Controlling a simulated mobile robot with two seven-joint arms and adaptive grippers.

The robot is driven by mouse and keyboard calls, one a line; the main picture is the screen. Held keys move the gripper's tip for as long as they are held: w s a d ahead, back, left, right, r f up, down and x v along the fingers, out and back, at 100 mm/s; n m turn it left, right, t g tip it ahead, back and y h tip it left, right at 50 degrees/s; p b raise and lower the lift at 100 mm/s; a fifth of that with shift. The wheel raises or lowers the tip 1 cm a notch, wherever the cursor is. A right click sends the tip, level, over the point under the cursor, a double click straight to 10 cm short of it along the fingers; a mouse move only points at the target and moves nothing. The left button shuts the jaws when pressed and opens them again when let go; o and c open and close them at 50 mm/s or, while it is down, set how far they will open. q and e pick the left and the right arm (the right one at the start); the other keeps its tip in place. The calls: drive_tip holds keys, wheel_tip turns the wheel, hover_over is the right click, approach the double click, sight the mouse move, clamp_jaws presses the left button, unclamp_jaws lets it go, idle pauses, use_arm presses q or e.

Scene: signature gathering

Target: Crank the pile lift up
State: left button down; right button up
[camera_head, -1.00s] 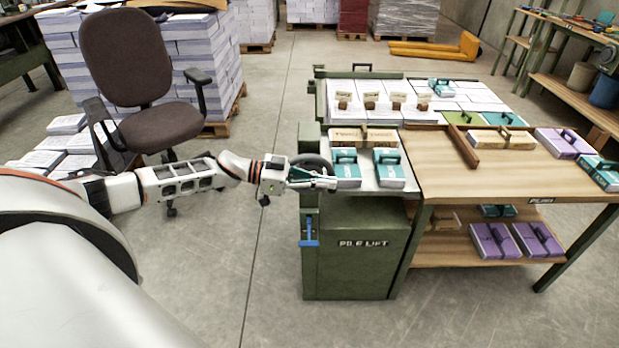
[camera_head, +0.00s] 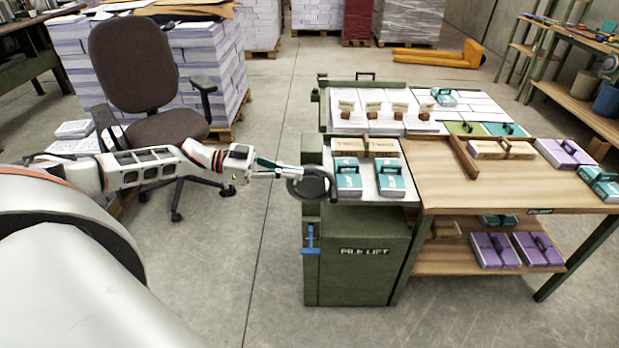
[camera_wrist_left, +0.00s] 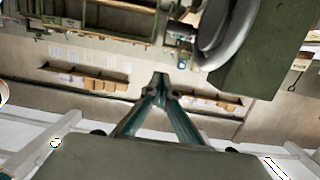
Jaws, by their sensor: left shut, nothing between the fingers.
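The pile lift (camera_head: 358,275) is a green metal cabinet with its name on the front. A dark round handwheel (camera_head: 326,194) sticks out at its upper left side, and it also shows large at the upper right of the left wrist view (camera_wrist_left: 206,58). My left gripper (camera_head: 299,172) is shut and empty at the wheel's left upper edge. In the left wrist view its fingertips (camera_wrist_left: 160,79) meet to the left of and below the wheel. I cannot tell whether they touch it. Teal bundles (camera_head: 347,183) and a tan one stand on the lift's top. My right gripper is not in view.
A blue lever (camera_head: 310,238) is on the cabinet's front left. A wooden table (camera_head: 440,185) with bundles adjoins the lift on the right. An office chair (camera_head: 135,70) stands behind my left arm. The floor left of the lift is clear.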

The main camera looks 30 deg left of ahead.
use_arm(q)
drive_tip(key=w+d+r+g+y+p, duration=0.1)
drive_tip(key=w+r+g+y+p, duration=0.2)
drive_tip(key=r+y, duration=0.35)
hover_over(328, 179)
drive_tip(key=s+d, duration=0.2)
drive_tip(key=s, duration=0.1)
wheel_tip(328, 179, down, 8)
wheel_tip(328, 179, down, 2)
drive_tip(key=shift+s+f+g, duration=0.15)
drive_tip(key=shift+f+g, duration=0.1)
drive_tip(key=shift+g, duration=0.05)
drive_tip(key=shift+a+f, duration=0.1)
drive_tip(key=shift+f, duration=0.6)
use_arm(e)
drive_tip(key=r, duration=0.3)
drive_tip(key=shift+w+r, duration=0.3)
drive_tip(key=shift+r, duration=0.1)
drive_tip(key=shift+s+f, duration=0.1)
